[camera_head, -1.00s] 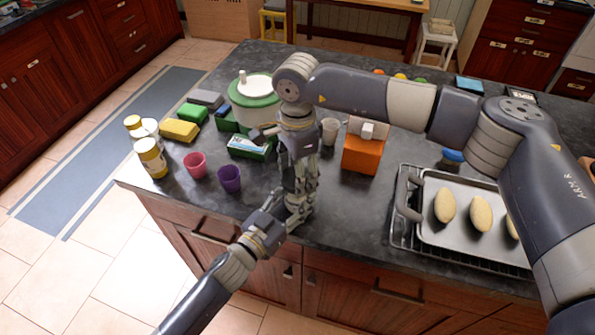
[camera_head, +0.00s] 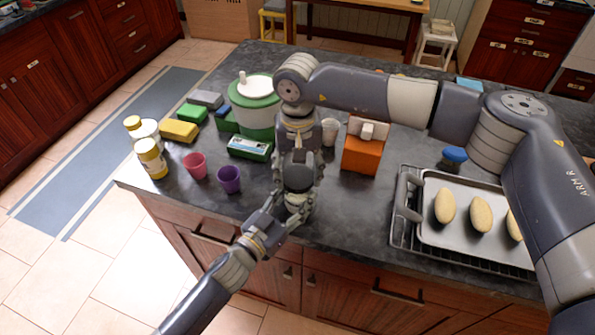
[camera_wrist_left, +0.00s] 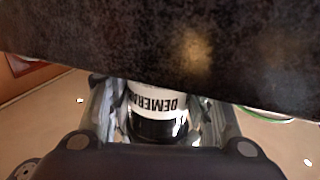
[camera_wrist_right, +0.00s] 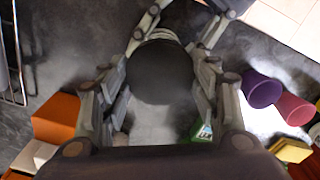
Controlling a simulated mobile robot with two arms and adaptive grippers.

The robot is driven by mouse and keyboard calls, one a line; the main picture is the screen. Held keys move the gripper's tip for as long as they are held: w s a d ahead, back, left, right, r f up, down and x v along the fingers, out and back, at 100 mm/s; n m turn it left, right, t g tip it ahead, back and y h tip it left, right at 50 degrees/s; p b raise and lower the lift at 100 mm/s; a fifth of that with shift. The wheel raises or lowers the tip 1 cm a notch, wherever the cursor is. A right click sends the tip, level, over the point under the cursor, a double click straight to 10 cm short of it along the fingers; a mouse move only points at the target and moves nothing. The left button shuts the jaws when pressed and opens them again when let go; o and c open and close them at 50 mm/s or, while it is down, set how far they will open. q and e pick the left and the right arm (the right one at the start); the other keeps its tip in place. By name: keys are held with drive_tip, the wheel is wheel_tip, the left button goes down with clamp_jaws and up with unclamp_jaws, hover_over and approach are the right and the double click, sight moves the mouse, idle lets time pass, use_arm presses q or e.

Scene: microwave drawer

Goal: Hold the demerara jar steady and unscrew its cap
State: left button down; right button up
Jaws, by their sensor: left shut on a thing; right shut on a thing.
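The demerara jar (camera_wrist_left: 157,102) shows in the left wrist view, with a white label reading upside down and a dark glossy part. My left gripper (camera_wrist_left: 150,112) is shut around its body; in the head view it (camera_head: 290,212) comes in low from the left at the counter's front edge. My right gripper (camera_head: 299,192) points down over the jar from above. In the right wrist view, the dark round cap (camera_wrist_right: 160,72) lies between the right fingers (camera_wrist_right: 162,82), which are shut on it. In the head view the grippers mostly hide the jar and cap. I cannot tell how loose the cap is.
An orange box (camera_head: 362,154) and a white cup (camera_head: 329,131) stand right of the grippers. A tray (camera_head: 432,226) with bread rolls lies farther right. Purple (camera_head: 229,180) and pink (camera_head: 195,166) cups and yellow-lidded jars (camera_head: 151,160) stand left. A green-and-white canister (camera_head: 254,115) stands behind.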

sight(298, 177)
drive_tip(key=shift+r, duration=0.15)
idle(0.3)
drive_tip(key=shift+r, duration=0.95)
drive_tip(key=shift+s+r, duration=0.1)
drive_tip(key=shift+r, duration=1.95)
drive_tip(key=shift+c, duration=0.2)
use_arm(q)
drive_tip(key=c, duration=0.7)
unclamp_jaws()
drive_tip(key=shift+s+a, duration=0.1)
